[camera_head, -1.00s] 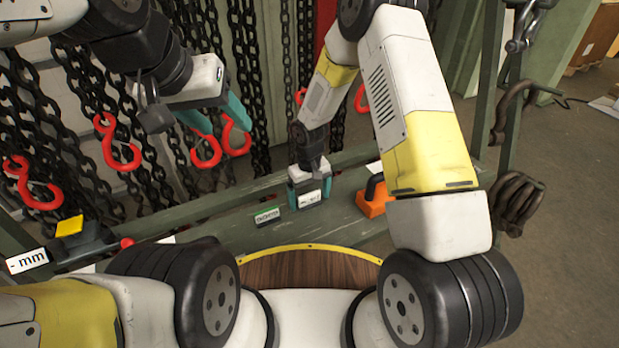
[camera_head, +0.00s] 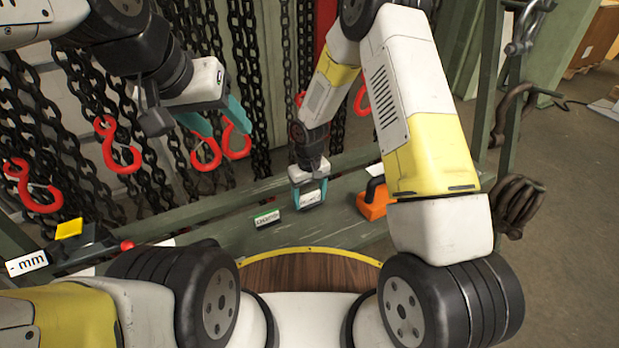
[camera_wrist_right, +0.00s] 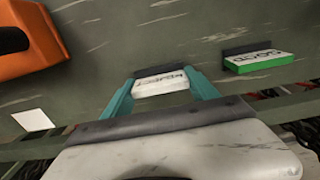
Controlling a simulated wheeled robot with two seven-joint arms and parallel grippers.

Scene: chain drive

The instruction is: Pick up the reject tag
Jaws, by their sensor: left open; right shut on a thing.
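The reject tag (camera_head: 311,198) is a small white block with dark lettering, over the green bench in the head view. It also shows in the right wrist view (camera_wrist_right: 160,87), with its lettering readable as a reject mark. My right gripper (camera_head: 311,196) has its teal fingers shut on the tag, one on each side. A dark strip lies along the tag's edge in the wrist view. I cannot tell whether the tag is clear of the bench. My left gripper (camera_head: 222,128) is open and empty, in front of the hanging chains at the upper left.
A second tag, white with a green edge (camera_head: 268,218), stands on the green bench (camera_head: 345,225) left of my right gripper. An orange thing (camera_head: 374,199) is to the right. Red hooks (camera_head: 122,158) hang on chains at the left. A white square (camera_wrist_right: 33,120) lies on the bench.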

